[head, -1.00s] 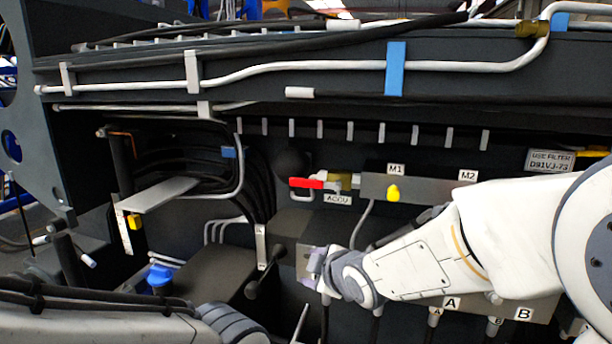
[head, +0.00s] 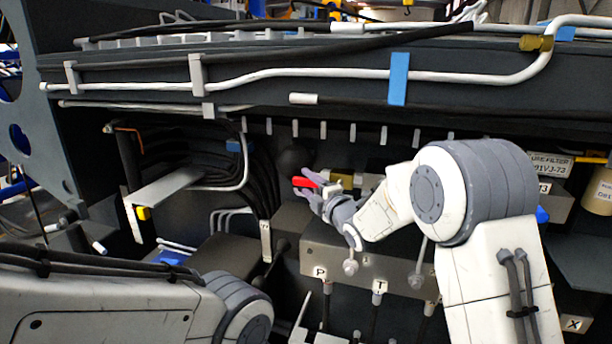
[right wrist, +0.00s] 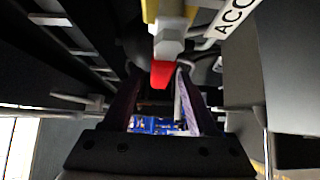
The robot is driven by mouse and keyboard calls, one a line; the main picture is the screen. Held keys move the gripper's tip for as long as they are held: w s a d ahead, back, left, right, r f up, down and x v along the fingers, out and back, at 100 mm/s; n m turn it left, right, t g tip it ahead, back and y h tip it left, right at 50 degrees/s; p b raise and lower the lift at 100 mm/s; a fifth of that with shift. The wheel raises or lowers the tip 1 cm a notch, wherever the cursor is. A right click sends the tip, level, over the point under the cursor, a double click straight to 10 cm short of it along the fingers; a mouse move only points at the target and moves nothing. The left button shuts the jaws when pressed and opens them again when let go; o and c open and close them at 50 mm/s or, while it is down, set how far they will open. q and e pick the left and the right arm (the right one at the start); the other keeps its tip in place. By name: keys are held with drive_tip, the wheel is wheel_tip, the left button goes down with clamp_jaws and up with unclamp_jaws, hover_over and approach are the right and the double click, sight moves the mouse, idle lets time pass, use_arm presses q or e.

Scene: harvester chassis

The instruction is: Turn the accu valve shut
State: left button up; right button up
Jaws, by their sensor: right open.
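The accu valve has a red lever handle (head: 304,182) and a brass body (head: 342,180) to its right. The lever points left in the head view. My right gripper (head: 310,184) is open at the lever, its fingers close around it. In the right wrist view the red lever (right wrist: 161,74) lies between the two open fingers of the gripper (right wrist: 160,92), near their tips; I cannot tell whether they touch it. The ACCU label (right wrist: 236,14) shows at the upper right there. My left arm shows at the lower left of the head view, but its gripper is out of view.
A grey block with P and T labels (head: 345,268) and hoses sits below the valve. White pipes (head: 300,74) run along the beam above. A grey flat bracket (head: 165,187) and black hoses lie to the left.

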drive_tip(key=shift+x, duration=0.9)
clamp_jaws()
idle(0.8)
